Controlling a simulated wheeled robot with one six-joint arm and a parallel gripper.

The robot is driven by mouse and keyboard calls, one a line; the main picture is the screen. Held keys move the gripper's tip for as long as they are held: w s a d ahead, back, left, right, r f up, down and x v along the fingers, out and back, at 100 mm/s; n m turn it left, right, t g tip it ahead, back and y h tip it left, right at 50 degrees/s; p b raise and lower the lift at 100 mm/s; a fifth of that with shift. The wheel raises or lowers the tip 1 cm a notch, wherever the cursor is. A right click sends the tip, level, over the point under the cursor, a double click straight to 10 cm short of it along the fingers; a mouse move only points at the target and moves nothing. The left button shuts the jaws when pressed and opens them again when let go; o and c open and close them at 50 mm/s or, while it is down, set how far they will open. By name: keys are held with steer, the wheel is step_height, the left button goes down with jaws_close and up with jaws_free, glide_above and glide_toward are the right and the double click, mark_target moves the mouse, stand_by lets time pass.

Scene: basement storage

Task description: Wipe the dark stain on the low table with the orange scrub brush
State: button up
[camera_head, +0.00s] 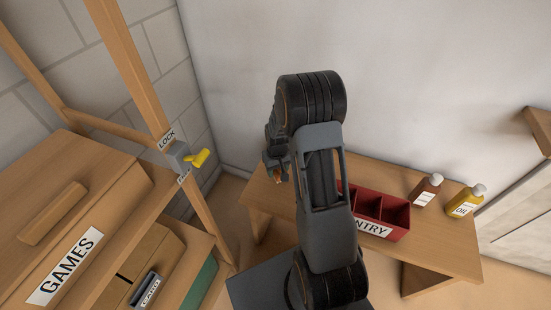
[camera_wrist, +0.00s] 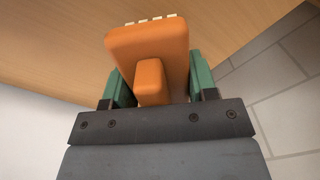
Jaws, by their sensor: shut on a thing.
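The orange scrub brush (camera_wrist: 148,50) is held between the green fingers of my gripper (camera_wrist: 155,78) in the wrist view. Its pale bristles show at the brush's far edge, toward the wooden surface. In the head view my gripper (camera_head: 275,168) is over the left end of the low wooden table (camera_head: 440,252), with only a small bit of orange showing. I cannot tell whether the bristles touch the tabletop. The dark stain is not visible in either view; my arm hides part of the table.
A red divided box (camera_head: 386,212) with a partly hidden label stands mid-table. A brown bottle (camera_head: 426,190) and a yellow oil bottle (camera_head: 465,201) stand at the right. A wooden shelf unit with a GAMES drawer (camera_head: 65,265) and a yellow lock handle (camera_head: 199,158) is at left.

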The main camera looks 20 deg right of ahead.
steer(key=shift+r+p, duration=1.15)
steer(key=shift+r, duration=0.75)
steer(key=shift+a, duration=0.1)
